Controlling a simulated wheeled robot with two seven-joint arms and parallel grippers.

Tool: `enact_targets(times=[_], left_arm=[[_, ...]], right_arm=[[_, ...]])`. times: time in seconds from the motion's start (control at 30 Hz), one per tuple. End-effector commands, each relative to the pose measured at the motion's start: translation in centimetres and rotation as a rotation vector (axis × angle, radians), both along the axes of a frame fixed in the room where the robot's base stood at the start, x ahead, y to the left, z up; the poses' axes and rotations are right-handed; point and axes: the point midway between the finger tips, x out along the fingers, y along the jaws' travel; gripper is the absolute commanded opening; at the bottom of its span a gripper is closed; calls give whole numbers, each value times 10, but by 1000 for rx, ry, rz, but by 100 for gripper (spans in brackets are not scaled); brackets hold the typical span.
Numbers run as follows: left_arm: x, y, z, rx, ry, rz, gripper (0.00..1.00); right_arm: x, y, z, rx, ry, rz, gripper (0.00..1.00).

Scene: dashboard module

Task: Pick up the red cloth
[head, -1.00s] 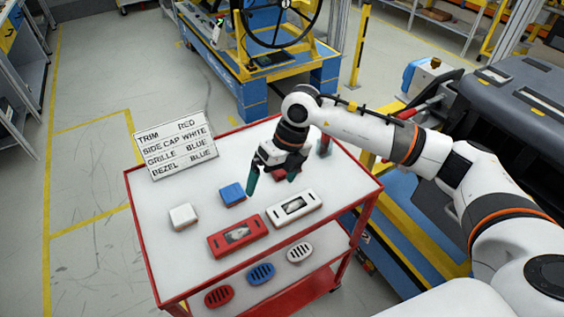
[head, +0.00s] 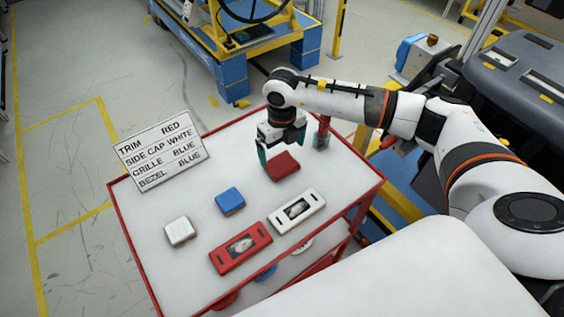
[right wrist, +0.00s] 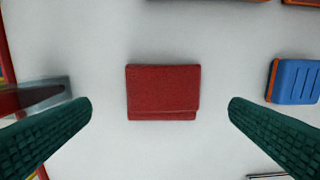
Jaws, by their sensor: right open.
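The folded red cloth (head: 283,165) lies flat on the top of the cart, towards its back right. My right gripper (head: 281,150) is open and empty near the cloth, with the wrist bent downwards. In the right wrist view the cloth (right wrist: 163,91) lies centred between the two green fingers (right wrist: 160,118), with clear white surface on both sides of it. The fingers do not touch it. My left gripper is not in view.
The white cart top (head: 200,205) also holds a blue block (head: 230,200), a white block (head: 180,231), a red bezel (head: 240,247), a white bezel (head: 298,210) and a lettered sign (head: 161,150). A red-topped upright item (head: 322,132) stands right of the gripper.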

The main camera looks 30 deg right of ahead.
Motion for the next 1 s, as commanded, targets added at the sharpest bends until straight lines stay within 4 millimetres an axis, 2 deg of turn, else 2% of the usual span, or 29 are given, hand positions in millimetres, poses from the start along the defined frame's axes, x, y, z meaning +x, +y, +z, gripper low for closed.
enact_targets(times=[0.13, 0.27, 0.4, 0.7, 0.97, 1.0], left_arm=[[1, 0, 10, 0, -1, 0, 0], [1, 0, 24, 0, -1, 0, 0], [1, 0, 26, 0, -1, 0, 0], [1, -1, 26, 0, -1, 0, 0], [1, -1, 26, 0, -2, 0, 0], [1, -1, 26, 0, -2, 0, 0]], right_arm=[[-2, 1, -10, 0, 4, 1, 100], [-6, 1, -29, 0, 6, -1, 100], [-4, 2, -49, 2, 2, 1, 100], [-4, 1, -55, 1, 0, 1, 100], [-4, 1, -54, 1, 0, 1, 57], [-4, 1, -54, 1, 0, 1, 57]])
